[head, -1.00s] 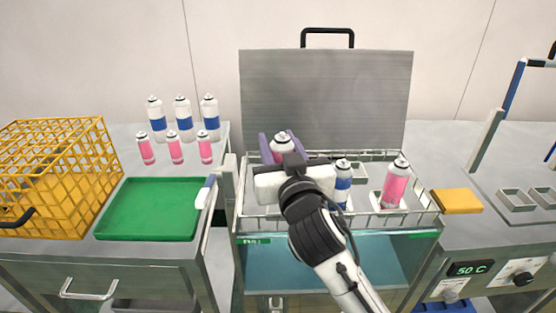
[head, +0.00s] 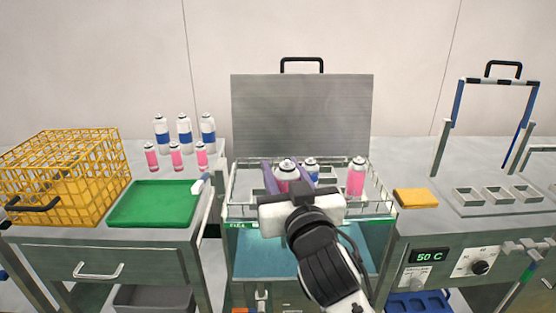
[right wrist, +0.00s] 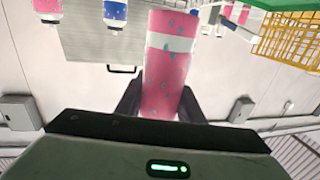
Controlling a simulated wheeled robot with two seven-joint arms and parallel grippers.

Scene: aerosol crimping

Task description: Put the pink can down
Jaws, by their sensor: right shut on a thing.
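My right gripper (head: 284,180) is shut on a pink can (head: 285,168) with a white top, over the wire basket (head: 240,211) of the water bath. The right wrist view shows this pink can (right wrist: 168,75) between the dark fingers, with a white band and water drops on it. The gripper hides its lower end in the head view, so I cannot tell whether it touches anything below. A blue-banded can (head: 311,168) and another pink can (head: 356,178) stand in the basket to its right. My left gripper is not in view.
A green tray (head: 150,205) and a yellow wire crate (head: 65,175) stand on the left table, with several pink and blue cans behind. The raised grey lid (head: 302,115) stands behind the basket. A yellow sponge (head: 415,198) and square holders (head: 498,195) are on the right.

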